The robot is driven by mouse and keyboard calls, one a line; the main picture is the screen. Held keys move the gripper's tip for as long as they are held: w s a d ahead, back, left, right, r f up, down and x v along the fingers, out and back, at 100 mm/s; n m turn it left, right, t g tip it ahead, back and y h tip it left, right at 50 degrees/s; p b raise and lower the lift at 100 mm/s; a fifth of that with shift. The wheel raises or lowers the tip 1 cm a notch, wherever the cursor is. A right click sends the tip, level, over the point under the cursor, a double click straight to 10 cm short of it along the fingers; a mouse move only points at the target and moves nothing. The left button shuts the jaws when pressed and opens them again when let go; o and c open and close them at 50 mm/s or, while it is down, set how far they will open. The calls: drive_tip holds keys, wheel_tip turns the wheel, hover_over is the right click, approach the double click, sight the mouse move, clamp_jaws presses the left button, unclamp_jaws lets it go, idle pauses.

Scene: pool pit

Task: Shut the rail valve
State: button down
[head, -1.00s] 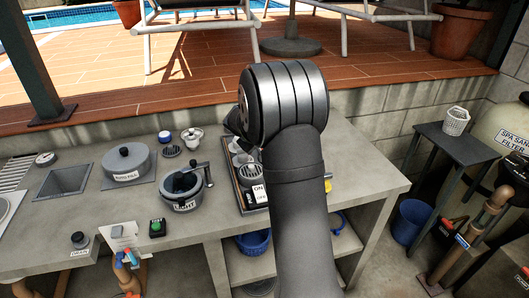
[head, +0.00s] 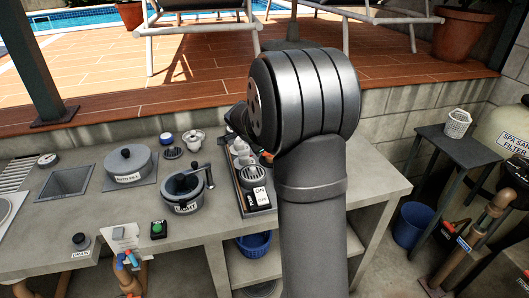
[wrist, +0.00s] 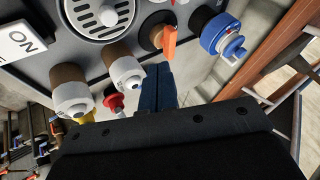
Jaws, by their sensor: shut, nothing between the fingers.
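In the wrist view, a grey panel (wrist: 42,62) carries several fittings, and no label marks one of them as the rail valve. An orange lever (wrist: 168,42) sits on a brown round fitting near the top middle. A small red valve handle (wrist: 115,102) is lower left of it. A blue and white capped fitting (wrist: 222,36) is on the right. My gripper (wrist: 158,70) is shut and empty, its dark blue fingers just below the orange lever in the picture; I cannot tell if they touch it. In the head view my arm hides the gripper and part of the panel (head: 240,194).
The panel also holds an ON/OFF plate (wrist: 22,40), a round grille (wrist: 100,14) and two white-tipped brown fittings (wrist: 72,92). On the bench (head: 120,218) stand a cranked pot (head: 182,190) and a lidded pot (head: 130,165). A dark side table (head: 458,146) stands at right.

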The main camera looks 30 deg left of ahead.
drive_tip(key=x, duration=1)
drive_tip(key=shift+w+a+r+m+h, duration=0.1)
drive_tip(key=shift+w+a+m+h, duration=0.15)
drive_tip(key=shift+a+m, duration=0.25)
drive_tip(key=shift+a+r+m+h, duration=0.15)
drive_tip(key=shift+a+m+h, duration=0.2)
drive_tip(key=shift+m+h, duration=0.35)
drive_tip(key=shift+w+d, duration=0.1)
drive_tip(key=shift+d, duration=0.05)
idle(0.7)
